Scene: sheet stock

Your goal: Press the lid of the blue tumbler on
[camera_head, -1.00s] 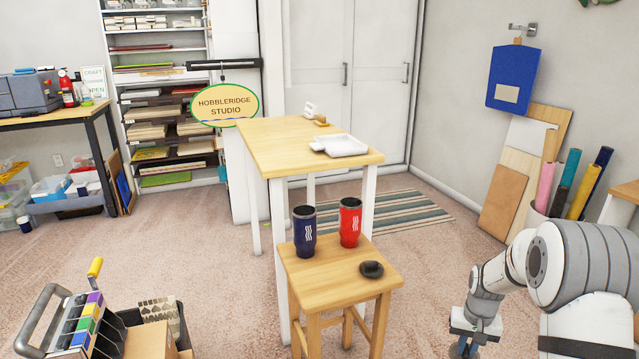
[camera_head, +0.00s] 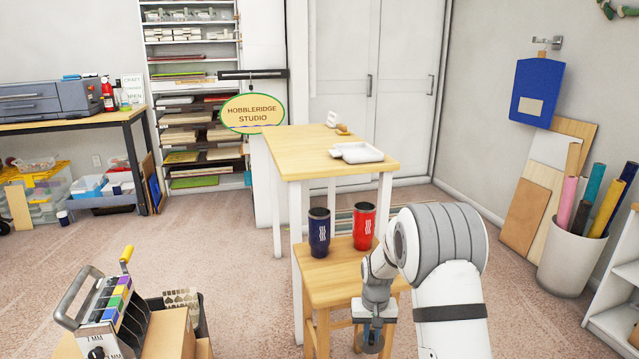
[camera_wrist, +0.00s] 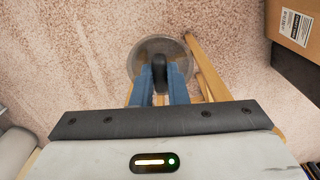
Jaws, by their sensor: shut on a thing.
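The blue tumbler (camera_head: 319,236) stands upright on the small wooden stool (camera_head: 330,290), left of the red tumbler (camera_head: 363,228). Its dark top is too small to tell details. My gripper (camera_head: 372,325) points down in front of the stool's right side, lower in the picture than the tumblers and apart from them. In the wrist view my gripper (camera_wrist: 160,85) has its blue fingers shut on the black knob of a round, see-through grey lid (camera_wrist: 142,68). The lid hangs over carpet beside the stool's wooden parts. My arm hides the stool top's right side.
A taller wooden table (camera_head: 300,160) with a white tray (camera_head: 362,153) stands behind the stool. A tool caddy (camera_head: 105,305) and cardboard boxes (camera_head: 170,335) are at the lower left. A white bin of rolls (camera_head: 572,258) stands at the right. Carpet is open left of the stool.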

